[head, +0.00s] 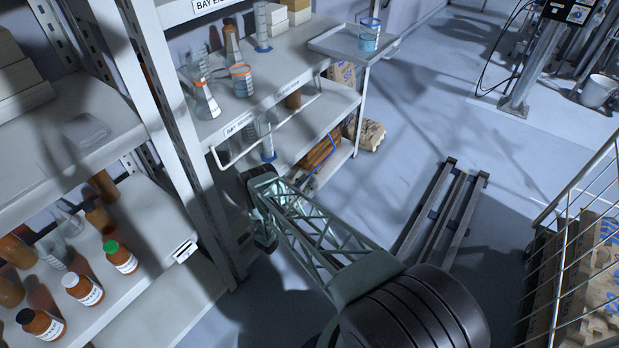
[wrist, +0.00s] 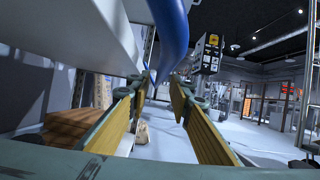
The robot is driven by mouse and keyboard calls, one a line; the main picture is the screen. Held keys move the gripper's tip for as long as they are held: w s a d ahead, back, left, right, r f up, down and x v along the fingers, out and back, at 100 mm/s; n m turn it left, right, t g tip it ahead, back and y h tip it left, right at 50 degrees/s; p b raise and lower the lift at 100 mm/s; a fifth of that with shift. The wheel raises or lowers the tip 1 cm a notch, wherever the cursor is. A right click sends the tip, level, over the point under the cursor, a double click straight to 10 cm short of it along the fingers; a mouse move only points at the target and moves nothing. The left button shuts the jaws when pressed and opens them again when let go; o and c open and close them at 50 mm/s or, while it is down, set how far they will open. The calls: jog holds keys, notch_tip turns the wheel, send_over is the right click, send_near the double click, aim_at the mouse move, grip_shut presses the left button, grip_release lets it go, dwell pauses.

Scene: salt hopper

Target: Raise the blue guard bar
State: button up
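The blue guard bar (head: 324,166) shows in the head view as a thin bent bar along the front of the lower shelf, partly hidden by my arm. In the wrist view the blue bar (wrist: 173,38) is large and close. It curves down from the top edge towards the gap between my fingertips. My gripper (wrist: 160,90) is open, with yellowish pads on both fingers and clear space between them. The bar appears above or just at that gap; I cannot tell whether it touches a finger. In the head view I cannot make out the fingers.
A white guard bar (head: 265,135) runs along the shelf above. Glassware (head: 206,100) stands on the upper shelf. A metal floor rack (head: 440,215) lies at right.

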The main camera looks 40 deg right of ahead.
aim_at(309, 176)
jog(key=shift+x, duration=1.55)
jog(key=shift+c, duration=0.3)
grip_shut()
